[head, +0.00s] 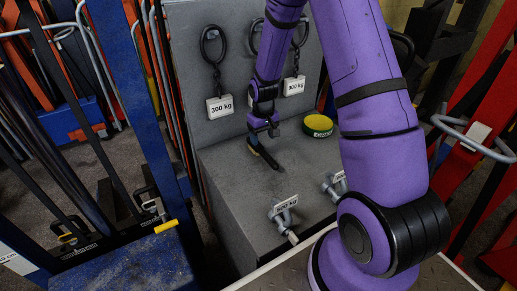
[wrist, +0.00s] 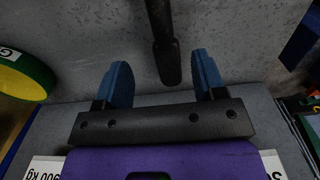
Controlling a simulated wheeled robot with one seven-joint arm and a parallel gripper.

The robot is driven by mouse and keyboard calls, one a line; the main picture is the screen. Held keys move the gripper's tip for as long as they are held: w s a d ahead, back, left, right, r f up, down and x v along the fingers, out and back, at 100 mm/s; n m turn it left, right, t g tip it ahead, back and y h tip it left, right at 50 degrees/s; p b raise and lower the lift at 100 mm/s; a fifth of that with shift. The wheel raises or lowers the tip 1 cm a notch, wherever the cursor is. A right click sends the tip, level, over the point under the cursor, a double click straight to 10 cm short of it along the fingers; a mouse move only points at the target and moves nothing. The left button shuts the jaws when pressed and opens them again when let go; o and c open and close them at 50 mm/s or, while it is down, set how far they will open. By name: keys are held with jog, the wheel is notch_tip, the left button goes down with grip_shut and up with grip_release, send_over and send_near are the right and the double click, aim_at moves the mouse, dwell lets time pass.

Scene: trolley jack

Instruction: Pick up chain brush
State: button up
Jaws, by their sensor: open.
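The chain brush (head: 267,157) looks like a dark, narrow piece lying on the grey top of the bench. In the wrist view its black handle (wrist: 164,38) runs down from the top edge, its rounded end between the fingertips. My gripper (head: 263,131) is just above the brush in the head view. In the wrist view my gripper (wrist: 163,82) is open, with a blue-tipped finger on each side of the handle end and a gap on both sides. The far part of the brush is out of the wrist view, and its bristles are not clear.
A yellow-green round tin (head: 318,125) stands to the right on the bench; it also shows in the wrist view (wrist: 22,75). Tagged chains, one labelled 300 kg (head: 220,106), hang on the back panel. Metal shackles (head: 283,211) lie near the front. Blue and red jack frames flank the bench.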

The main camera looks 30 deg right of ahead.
aim_at(261, 148)
jog(key=shift+w+a+f, duration=0.15)
jog(key=shift+f, duration=1.75)
jog(key=shift+w+a+f, duration=0.1)
jog(key=shift+w+f, duration=0.05)
jog(key=shift+f, duration=1.75)
grip_shut()
jog(key=shift+r, duration=0.9)
jog(key=shift+s+r, duration=0.2)
jog(key=shift+r, duration=0.3)
jog(key=shift+s+r, duration=0.15)
jog(key=shift+r, duration=0.3)
jog(key=s+a, duration=0.1)
jog(key=s, duration=0.4)
jog(key=s+a+r, duration=0.1)
jog(key=s, duration=0.4)
jog(key=s+a, duration=0.1)
jog(key=s, duration=0.4)
jog(key=shift+r, duration=0.15)
